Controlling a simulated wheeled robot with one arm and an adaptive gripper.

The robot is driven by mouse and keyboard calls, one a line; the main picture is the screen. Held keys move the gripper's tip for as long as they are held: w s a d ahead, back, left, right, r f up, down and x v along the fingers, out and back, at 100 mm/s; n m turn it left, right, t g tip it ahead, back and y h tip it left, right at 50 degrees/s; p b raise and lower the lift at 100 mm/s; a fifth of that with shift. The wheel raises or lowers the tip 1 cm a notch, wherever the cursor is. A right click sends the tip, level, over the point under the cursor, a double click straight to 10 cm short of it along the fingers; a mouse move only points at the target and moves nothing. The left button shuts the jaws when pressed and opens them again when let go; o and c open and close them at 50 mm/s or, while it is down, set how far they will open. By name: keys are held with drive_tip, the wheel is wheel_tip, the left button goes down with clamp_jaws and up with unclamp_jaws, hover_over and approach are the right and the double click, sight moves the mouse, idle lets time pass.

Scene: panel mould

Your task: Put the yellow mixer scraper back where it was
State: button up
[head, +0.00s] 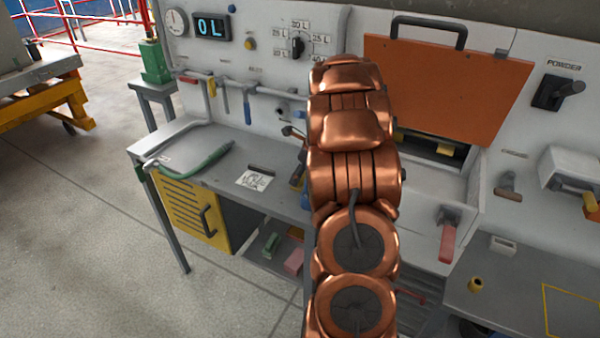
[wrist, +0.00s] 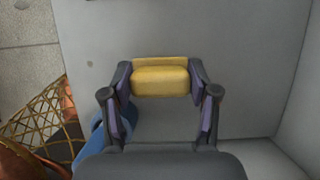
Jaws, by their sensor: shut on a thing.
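In the wrist view my gripper (wrist: 160,92) is shut on a yellow block-shaped piece (wrist: 160,81), which I take to be the yellow mixer scraper. Only this yellow end shows between the fingertips, and I cannot tell how the rest of it lies. A plain grey surface lies behind it. In the head view my copper arm hides the gripper and the held piece. A yellow-handled tool (head: 211,86) hangs on the panel, left of my arm, among other hanging tools.
An orange hatch (head: 435,85) with a black handle stands raised over an opening. A grey bench (head: 215,165) holds a green hose (head: 205,160) and a paper card (head: 254,181). A yellow slatted door (head: 190,208) is below. A blue thing (wrist: 98,135) and gold mesh (wrist: 45,120) are near my gripper.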

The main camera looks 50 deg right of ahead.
drive_tip(key=shift+f, duration=0.15)
drive_tip(key=o, duration=1.1)
drive_tip(key=shift+b+v, duration=0.85)
drive_tip(key=shift+v, duration=5.3)
